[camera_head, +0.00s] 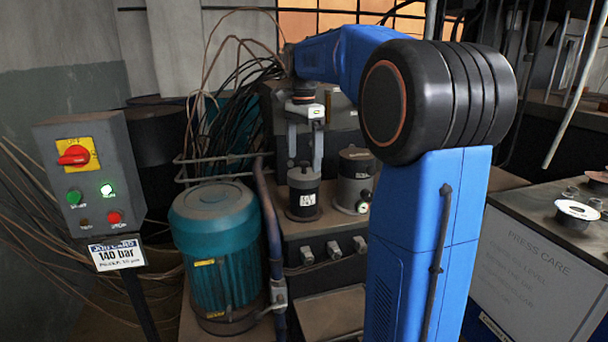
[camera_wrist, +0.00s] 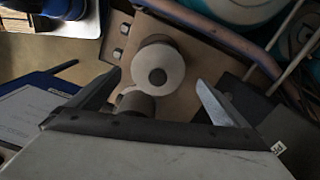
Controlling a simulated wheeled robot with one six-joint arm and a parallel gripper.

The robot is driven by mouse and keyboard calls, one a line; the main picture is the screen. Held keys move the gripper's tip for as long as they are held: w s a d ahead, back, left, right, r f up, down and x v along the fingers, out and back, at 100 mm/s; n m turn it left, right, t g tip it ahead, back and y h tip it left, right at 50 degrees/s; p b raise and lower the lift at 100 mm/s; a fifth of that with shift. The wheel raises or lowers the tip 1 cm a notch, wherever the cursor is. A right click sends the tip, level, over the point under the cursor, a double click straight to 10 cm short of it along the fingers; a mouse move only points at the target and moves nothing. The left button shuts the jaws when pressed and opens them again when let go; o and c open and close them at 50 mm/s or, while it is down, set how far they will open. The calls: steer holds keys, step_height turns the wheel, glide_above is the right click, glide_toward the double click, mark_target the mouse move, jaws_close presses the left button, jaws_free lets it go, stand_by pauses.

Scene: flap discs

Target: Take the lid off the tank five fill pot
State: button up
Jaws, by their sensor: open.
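A dark cylindrical pot (camera_head: 303,198) with a small white label stands on top of the tank block. Its lid has a small knob on top; I cannot read the label surely. A second dark pot (camera_head: 354,184) with a gauge stands just right of it. My gripper (camera_head: 304,166) points down above the labelled pot, its two fingers apart on either side of the knob's place. In the wrist view a pale round lid (camera_wrist: 144,77) with a dark centre lies between and beyond the open fingertips (camera_wrist: 158,80). Nothing is held. Contact with the knob cannot be told.
A teal motor (camera_head: 215,245) and a pipe (camera_head: 268,215) stand left of the tank. A control box (camera_head: 92,175) is at far left. Cables hang behind. A grey cabinet (camera_head: 540,265) with small round items is at right.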

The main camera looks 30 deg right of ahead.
mark_target(304, 162)
steer(key=shift+s+f, duration=0.2)
steer(key=shift+f, duration=1.8)
steer(key=c, duration=1.1)
steer(key=shift+c, duration=0.2)
steer(key=shift+r, duration=0.1)
